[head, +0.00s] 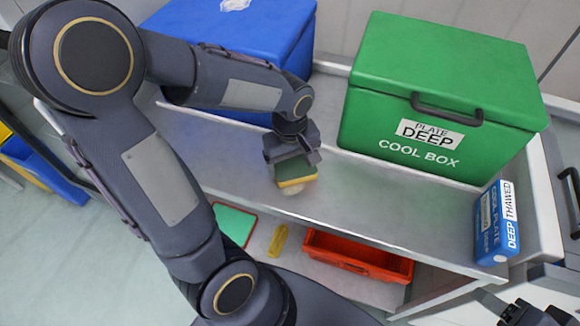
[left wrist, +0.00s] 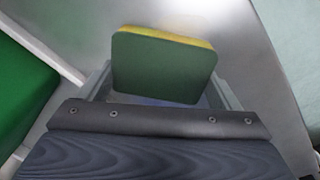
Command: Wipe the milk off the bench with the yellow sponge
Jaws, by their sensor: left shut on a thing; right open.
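The yellow sponge (head: 297,182) has a dark green scouring side and a yellow side. My left gripper (head: 292,160) is shut on it, over the front part of the metal bench (head: 400,205). In the left wrist view the sponge (left wrist: 163,66) sits between the two fingers, its green face towards the camera. A small pale patch, seemingly the milk (head: 291,190), shows just below the sponge near the bench's front edge; the sponge and gripper may hide more of it. I cannot tell whether the sponge touches the bench. My right gripper (head: 522,312) is open at the lower right corner, partly cut off.
A green cool box (head: 400,105) and a blue box (head: 270,30) stand along the back of the bench. A small blue-and-white carton (head: 493,225) stands at the right end. A red tray (head: 358,262) and a yellow item (head: 278,240) lie on the lower shelf. The bench's front middle is clear.

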